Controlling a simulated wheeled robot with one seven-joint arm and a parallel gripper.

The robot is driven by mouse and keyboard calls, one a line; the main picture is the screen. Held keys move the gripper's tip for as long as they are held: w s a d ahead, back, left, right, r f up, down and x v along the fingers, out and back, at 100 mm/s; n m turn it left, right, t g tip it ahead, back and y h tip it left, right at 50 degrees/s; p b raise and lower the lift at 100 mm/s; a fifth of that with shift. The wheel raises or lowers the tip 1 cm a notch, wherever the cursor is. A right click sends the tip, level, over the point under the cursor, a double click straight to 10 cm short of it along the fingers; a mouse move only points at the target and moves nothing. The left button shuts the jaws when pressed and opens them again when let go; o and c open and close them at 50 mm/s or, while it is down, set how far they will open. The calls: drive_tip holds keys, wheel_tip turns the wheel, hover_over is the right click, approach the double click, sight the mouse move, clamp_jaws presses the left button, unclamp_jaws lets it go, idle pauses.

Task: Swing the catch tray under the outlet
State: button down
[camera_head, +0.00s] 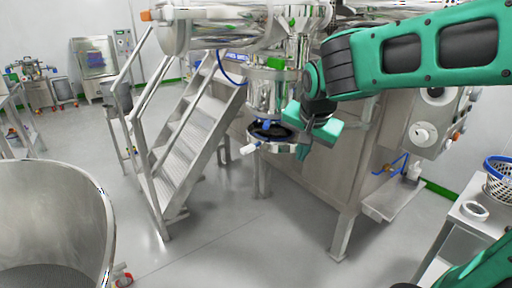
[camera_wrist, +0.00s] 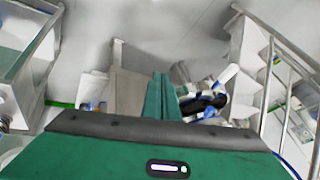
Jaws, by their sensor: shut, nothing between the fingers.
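The outlet (camera_head: 270,95) is an upright steel column with a green mark, hanging from the machine in the head view. A dark ring with white and blue parts also shows right of my fingers in the wrist view (camera_wrist: 205,103). My gripper (camera_head: 293,113) is beside the outlet's lower right side, close above the round piece. Its green fingers (camera_wrist: 161,95) are shut together with nothing between them. Whether they touch the round piece I cannot tell.
Steel stairs with handrails (camera_head: 190,140) stand left of the outlet. A large steel bowl (camera_head: 55,215) is at the front left. The middle floor is clear.

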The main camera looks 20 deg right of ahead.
drive_tip(key=w+a+r+m+t, duration=0.1)
drive_tip(key=w+a+r, duration=0.2)
drive_tip(key=w+a, duration=0.35)
drive_tip(key=shift+t+y, duration=0.3)
drive_tip(key=shift+t, duration=0.1)
drive_tip(key=shift+w+a+f, duration=0.3)
drive_tip(key=shift+w+f, duration=0.95)
drive_tip(key=shift+w, duration=0.2)
drive_tip(key=shift+w+a+f, duration=0.3)
drive_tip(key=shift+w+f, duration=0.95)
drive_tip(key=shift+w, duration=0.2)
drive_tip(key=shift+w+a+f, duration=0.3)
drive_tip(key=shift+w+f, duration=0.95)
drive_tip(key=shift+w, duration=0.2)
